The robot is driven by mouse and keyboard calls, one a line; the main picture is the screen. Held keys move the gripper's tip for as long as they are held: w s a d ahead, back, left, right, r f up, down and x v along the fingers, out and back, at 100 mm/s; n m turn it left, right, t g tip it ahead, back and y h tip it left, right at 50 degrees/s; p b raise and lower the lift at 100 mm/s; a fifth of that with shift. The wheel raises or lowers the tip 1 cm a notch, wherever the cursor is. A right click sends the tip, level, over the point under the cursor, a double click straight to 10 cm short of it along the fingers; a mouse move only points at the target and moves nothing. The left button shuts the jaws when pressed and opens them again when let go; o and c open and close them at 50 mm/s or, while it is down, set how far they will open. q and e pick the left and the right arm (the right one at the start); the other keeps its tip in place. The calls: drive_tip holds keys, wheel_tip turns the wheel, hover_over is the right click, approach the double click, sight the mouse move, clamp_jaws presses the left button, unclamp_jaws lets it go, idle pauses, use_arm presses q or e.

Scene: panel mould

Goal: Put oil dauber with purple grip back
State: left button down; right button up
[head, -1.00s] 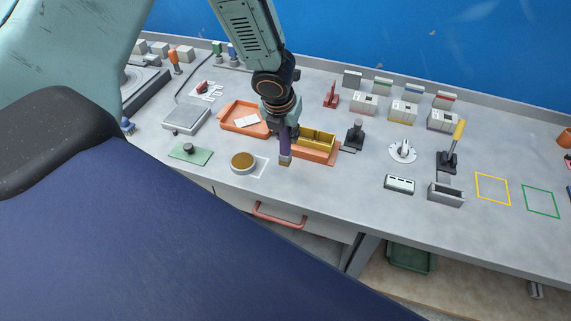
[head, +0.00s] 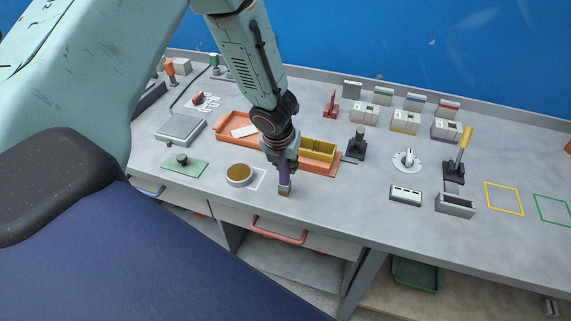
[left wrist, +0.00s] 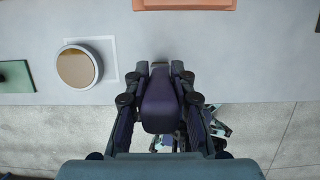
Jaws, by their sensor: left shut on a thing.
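The oil dauber with the purple grip (head: 284,177) hangs roughly upright, its tan end down, in my left gripper (head: 283,168). The gripper is shut on the purple grip. In the left wrist view the purple grip (left wrist: 160,106) fills the space between the fingers of my left gripper (left wrist: 160,75), near the bench's front edge. In the head view the dauber is right of a round pot with a brown top (head: 240,174) and in front of the orange tray (head: 226,131). I cannot tell whether its end touches the bench. My right gripper is not in view.
A yellow box (head: 318,149) stands in the orange tray. A green mat with a knob (head: 184,166) lies left of the pot. A black stand (head: 357,147) is right of the tray. Free bench top lies at front right, before a white block (head: 406,195).

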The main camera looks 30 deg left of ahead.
use_arm(q)
drive_tip(key=shift+s+d, duration=0.1)
drive_tip(key=c, duration=1.6)
unclamp_jaws()
drive_tip(key=shift+f+b, duration=0.15)
drive_tip(key=shift+b, duration=0.15)
drive_tip(key=o, duration=0.5)
drive_tip(key=shift+a+f, duration=0.1)
drive_tip(key=shift+a, duration=0.15)
drive_tip(key=shift+c, duration=0.2)
drive_tip(key=shift+d, duration=0.25)
drive_tip(key=shift+a+r+p, duration=0.1)
drive_tip(key=shift+r+p, duration=0.25)
drive_tip(key=shift+r, duration=0.05)
drive_tip(key=p+v, duration=0.4)
drive_tip(key=v, duration=0.7)
drive_tip(key=shift+s+a+r, duration=0.1)
drive_tip(key=shift+r, duration=0.25)
drive_tip(key=shift+f, duration=0.1)
